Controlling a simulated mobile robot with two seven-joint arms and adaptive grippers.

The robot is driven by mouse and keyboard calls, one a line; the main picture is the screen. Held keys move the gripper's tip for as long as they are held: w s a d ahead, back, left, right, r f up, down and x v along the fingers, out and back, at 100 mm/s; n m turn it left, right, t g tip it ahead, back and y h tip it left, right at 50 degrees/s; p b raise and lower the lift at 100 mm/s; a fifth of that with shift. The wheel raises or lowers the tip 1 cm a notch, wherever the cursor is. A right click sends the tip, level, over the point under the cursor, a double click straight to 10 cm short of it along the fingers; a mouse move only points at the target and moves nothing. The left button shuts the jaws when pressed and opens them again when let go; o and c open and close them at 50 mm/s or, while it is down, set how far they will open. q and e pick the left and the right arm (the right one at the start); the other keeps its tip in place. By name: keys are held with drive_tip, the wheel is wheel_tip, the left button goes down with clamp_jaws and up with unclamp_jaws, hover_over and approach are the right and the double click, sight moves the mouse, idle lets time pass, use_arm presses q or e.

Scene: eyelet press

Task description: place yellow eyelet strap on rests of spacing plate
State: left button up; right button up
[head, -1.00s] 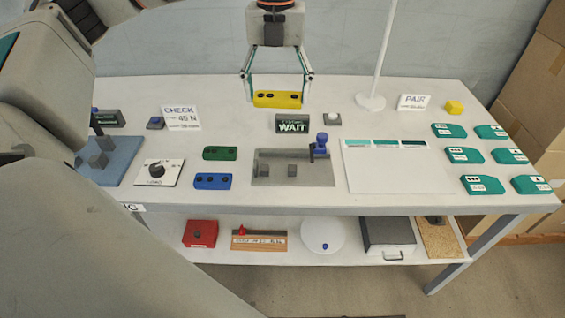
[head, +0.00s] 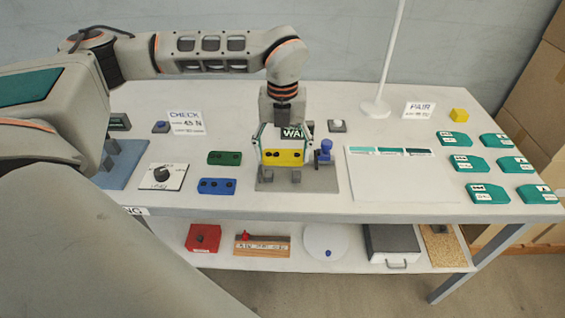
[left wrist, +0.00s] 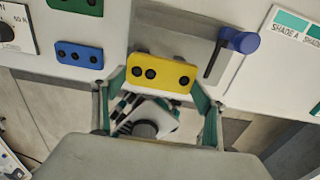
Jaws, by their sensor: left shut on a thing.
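The yellow eyelet strap (head: 282,157) has dark eyelets along its face. My left gripper (head: 284,152) is shut on it, one finger at each end. The strap is over the grey spacing plate (head: 322,184), level and lengthwise across the picture. Two small grey rests (head: 267,176) stand on the plate and show just below the strap in the head view. I cannot tell whether the strap touches them. In the left wrist view the strap (left wrist: 160,74) covers part of the plate (left wrist: 178,32), and the rests are mostly hidden behind it. My right gripper is out of view.
A blue-knobbed post (head: 325,148) stands at the plate's right, close to the gripper. The WAIT sign is partly hidden behind my gripper. Green (head: 224,158) and blue (head: 216,186) straps lie left of the plate. A white shade board (head: 400,180) lies to its right.

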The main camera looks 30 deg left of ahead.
sight(283, 157)
use_arm(q)
wheel_tip(283, 157, down, 4)
drive_tip(key=shift+f, duration=0.1)
drive_tip(key=shift+f, duration=0.45)
drive_tip(key=shift+f+b, duration=0.1)
drive_tip(key=shift+b, duration=0.2)
drive_tip(key=o, duration=1.1)
